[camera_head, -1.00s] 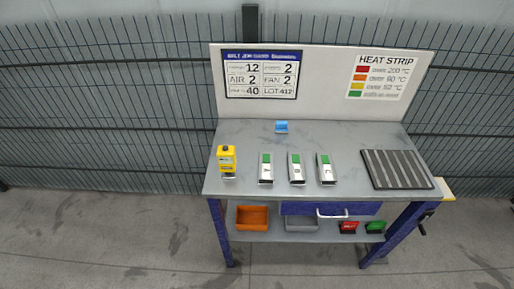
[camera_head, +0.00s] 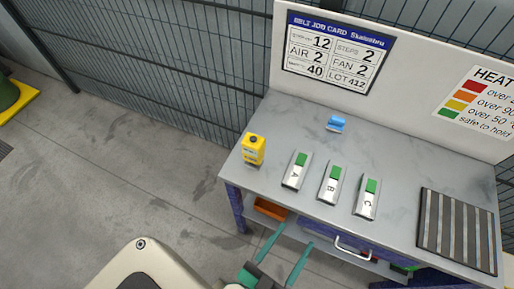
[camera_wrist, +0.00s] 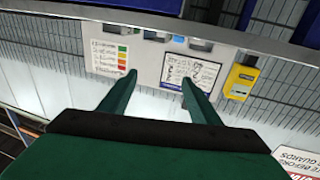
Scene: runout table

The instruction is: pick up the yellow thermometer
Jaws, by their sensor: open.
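The yellow thermometer (camera_head: 253,149) stands upright on the left end of the grey table (camera_head: 275,185), near its left edge. It also shows in the wrist view (camera_wrist: 241,79), at the right and beyond my fingers. My gripper (camera_head: 284,258) is low in the head view, in front of the table and apart from the thermometer. In the wrist view its two green fingers (camera_wrist: 158,88) are spread with nothing between them.
Metal blocks A (camera_head: 297,170), B (camera_head: 331,184) and C (camera_head: 367,197) stand right of the thermometer. A blue item (camera_head: 336,124) lies behind them and a ribbed plate (camera_head: 456,230) lies at the right. The back board (camera_head: 400,85) rises behind. An orange bin (camera_head: 270,209) sits below.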

